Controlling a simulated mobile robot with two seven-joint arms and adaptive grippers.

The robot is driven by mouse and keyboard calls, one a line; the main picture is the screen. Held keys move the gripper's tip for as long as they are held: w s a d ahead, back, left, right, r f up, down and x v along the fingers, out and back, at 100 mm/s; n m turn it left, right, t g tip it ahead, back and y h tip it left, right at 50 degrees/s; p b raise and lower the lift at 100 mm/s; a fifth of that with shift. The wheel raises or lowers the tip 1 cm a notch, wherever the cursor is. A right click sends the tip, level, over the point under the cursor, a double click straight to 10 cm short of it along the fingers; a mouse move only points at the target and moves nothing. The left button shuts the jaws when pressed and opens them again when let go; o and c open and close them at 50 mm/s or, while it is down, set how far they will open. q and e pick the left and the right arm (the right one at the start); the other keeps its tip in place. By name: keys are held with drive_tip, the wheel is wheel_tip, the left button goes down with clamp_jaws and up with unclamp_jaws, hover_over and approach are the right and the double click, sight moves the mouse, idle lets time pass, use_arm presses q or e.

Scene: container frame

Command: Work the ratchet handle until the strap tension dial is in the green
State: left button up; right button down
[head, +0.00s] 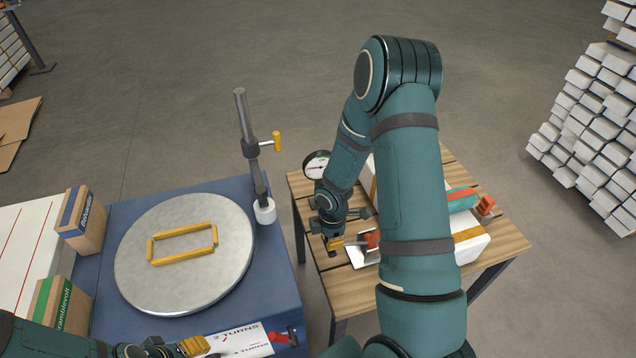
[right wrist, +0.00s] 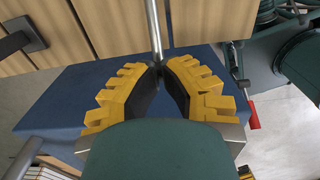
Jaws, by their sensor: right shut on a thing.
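The tension dial (head: 316,166) is a round white gauge at the back left of the wooden table, partly covered by my right arm. Its needle is too small to read against the coloured marks. My right gripper (head: 334,243) is low over the table's left side. In the right wrist view its yellow fingers (right wrist: 158,72) are closed on a thin grey metal rod (right wrist: 154,28), which looks like the ratchet handle. The rest of the ratchet is mostly hidden by my arm. My left gripper (head: 192,346) is at the bottom edge, its jaws not clear.
A white box with an orange strap (head: 468,235) and a teal roll (head: 460,200) are on the wooden table (head: 510,240). To the left, a blue machine (head: 285,300) carries a round grey turntable (head: 185,285) with a yellow frame and an upright post (head: 246,130).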

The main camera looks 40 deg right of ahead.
drive_tip(key=shift+a+f+b, duration=0.2)
drive_tip(key=shift+f+b, duration=0.95)
drive_tip(key=shift+f, duration=0.35)
wheel_tip(320, 180, up, 11)
drive_tip(key=p, duration=0.9)
drive_tip(key=shift+w, duration=0.1)
drive_tip(key=shift+r+p, duration=0.35)
drive_tip(key=shift+r, duration=0.3)
